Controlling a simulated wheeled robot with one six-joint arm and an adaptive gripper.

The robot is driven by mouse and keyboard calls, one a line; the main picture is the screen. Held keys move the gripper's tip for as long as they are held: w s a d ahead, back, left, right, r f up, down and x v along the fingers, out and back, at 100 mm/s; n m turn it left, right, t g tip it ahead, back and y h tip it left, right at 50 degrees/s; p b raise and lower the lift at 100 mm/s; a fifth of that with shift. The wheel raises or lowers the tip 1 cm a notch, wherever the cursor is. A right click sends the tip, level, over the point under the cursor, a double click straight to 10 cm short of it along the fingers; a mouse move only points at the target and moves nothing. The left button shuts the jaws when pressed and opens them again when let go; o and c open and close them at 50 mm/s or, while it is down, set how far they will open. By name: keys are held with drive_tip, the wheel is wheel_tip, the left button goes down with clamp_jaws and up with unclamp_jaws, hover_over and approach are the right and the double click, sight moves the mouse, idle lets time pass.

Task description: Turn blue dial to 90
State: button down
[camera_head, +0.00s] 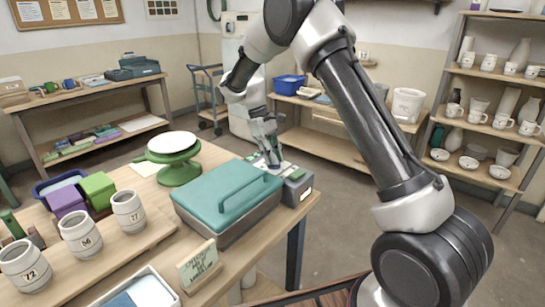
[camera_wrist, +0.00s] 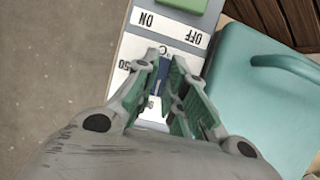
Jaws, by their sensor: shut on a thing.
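The blue dial (camera_wrist: 161,74) sits on the white face of a control box (camera_wrist: 134,60), between the fingertips of my gripper (camera_wrist: 164,66). My gripper is shut on the dial, and the fingers hide part of it and of its scale. Upside-down ON, OFF, °C and 50 marks show on the face; I cannot read the dial's exact setting. A green switch (camera_wrist: 182,4) shows at the top of the wrist view. In the head view my gripper (camera_head: 272,163) points down at the grey control box (camera_head: 299,187) at the table's right end; the dial is hidden there.
A teal-lidded box (camera_head: 222,200) with a raised handle stands close beside the control box. A green turntable (camera_head: 179,172) with a white top is behind it. Numbered jars (camera_head: 80,235) and a wooden sign (camera_head: 199,265) stand at the left and front. Open floor lies beyond the table.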

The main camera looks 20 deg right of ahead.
drive_tip(key=shift+f, duration=0.1)
idle(0.4)
drive_tip(key=c, duration=1.5)
unclamp_jaws()
drive_tip(key=v, duration=1.2)
drive_tip(key=shift+w+d, duration=0.1)
drive_tip(key=shift+d, duration=0.05)
